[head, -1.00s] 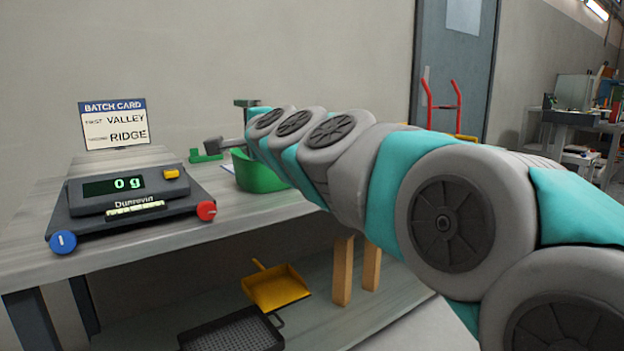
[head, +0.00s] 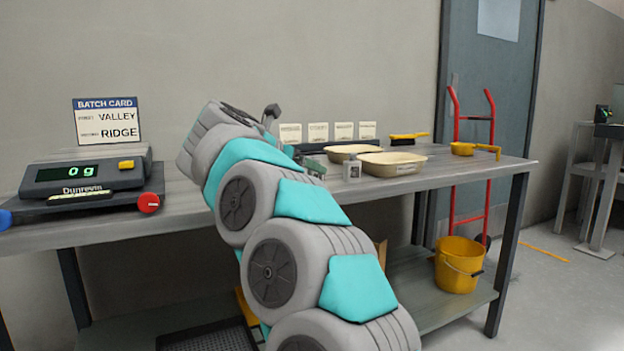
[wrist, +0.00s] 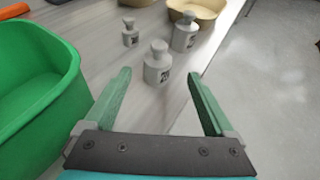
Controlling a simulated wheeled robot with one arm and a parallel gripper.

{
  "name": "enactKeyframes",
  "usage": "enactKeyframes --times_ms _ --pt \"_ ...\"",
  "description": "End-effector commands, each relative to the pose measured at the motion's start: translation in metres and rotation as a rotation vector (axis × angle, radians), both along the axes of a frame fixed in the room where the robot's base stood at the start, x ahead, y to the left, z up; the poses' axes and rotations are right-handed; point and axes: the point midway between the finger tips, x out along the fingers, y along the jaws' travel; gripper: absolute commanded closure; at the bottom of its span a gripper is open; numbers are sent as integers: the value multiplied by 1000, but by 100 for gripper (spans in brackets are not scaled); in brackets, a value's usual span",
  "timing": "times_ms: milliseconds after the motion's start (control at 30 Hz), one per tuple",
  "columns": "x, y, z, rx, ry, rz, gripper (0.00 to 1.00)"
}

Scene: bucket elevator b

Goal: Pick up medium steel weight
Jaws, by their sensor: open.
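Three grey steel weights with knobbed tops stand upright on the bench in the wrist view. The smallest-looking weight (wrist: 129,37) is at left, another weight (wrist: 158,65) is nearest and central, and a third weight (wrist: 184,32) is behind it to the right. Which one is the medium cannot be told for sure; their labels are too small to read. My gripper (wrist: 160,75) is open and empty, its green fingers spread either side of the nearest weight in the picture, seemingly short of it. In the head view one weight (head: 352,170) shows beside the bowls; my arm hides part of the bench.
A green tub (wrist: 35,95) stands close left of my gripper. Cream bowls (head: 393,163), a brush (head: 408,138) and a yellow scoop (head: 474,149) lie farther right on the bench. The scale (head: 85,175) reads 0 g at left. Bench edge is at right in the wrist view.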

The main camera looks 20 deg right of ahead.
Motion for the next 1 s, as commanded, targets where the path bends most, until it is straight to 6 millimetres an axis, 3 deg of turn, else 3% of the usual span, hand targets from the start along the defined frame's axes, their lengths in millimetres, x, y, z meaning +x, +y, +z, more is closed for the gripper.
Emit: enactKeyframes --times_ms 567,833,1000 --pt "35 -48 -25 -5 0 -1 11" --pt "38 -51 -27 -5 -1 4 11" --pt "38 -51 -27 -5 -1 3 30"
